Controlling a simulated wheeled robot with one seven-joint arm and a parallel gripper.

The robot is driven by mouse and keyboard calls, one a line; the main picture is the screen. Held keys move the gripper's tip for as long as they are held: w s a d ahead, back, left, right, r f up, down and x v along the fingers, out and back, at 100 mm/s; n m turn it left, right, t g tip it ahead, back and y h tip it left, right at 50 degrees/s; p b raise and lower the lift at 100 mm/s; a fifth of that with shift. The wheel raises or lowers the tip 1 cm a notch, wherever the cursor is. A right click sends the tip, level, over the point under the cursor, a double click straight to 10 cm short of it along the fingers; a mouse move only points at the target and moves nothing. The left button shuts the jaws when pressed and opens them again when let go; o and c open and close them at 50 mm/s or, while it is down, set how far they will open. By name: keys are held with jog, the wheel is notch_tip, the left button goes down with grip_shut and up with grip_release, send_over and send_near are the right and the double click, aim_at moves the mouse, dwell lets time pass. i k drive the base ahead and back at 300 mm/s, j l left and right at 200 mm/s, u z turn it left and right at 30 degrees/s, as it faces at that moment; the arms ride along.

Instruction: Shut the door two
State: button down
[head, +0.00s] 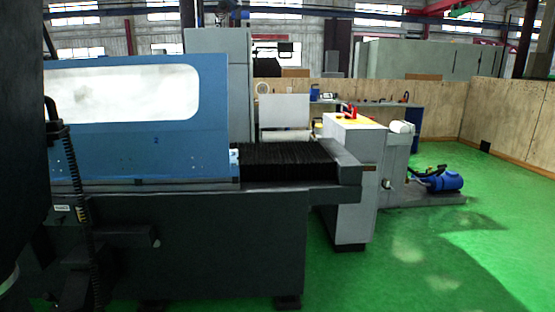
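Door two (205,150) is the blue sliding panel on the front of the grinder, with a small "2" on it and a long pale window. It stands upright above the dark grey machine bed (220,235). Its right edge is near the black bellows cover (290,160), which lies uncovered to the right. A small light-coloured part (234,157) sits at the door's lower right edge. The door's left end is hidden behind a dark shape at the left edge of the view. My gripper is not in view.
A white cabinet (345,190) with a yellow-and-red top stands right of the bed. Wooden partition walls (515,115) close off the back and right. The green floor (400,265) at front right is clear.

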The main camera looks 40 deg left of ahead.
aim_at(110, 106)
jog(key=i+j+u, duration=0.15)
jog(key=i+u, duration=0.25)
jog(key=i, duration=0.2)
jog(key=i+u, duration=0.35)
jog(key=i, duration=0.2)
jog(key=i+l+u, duration=0.25)
jog(key=i+u, duration=0.15)
jog(key=i, duration=0.2)
jog(key=i+j+u, duration=0.6)
jog(key=u, duration=0.15)
jog(key=i+j+u, duration=0.1)
jog(key=i+j, duration=0.15)
jog(key=j, duration=0.1)
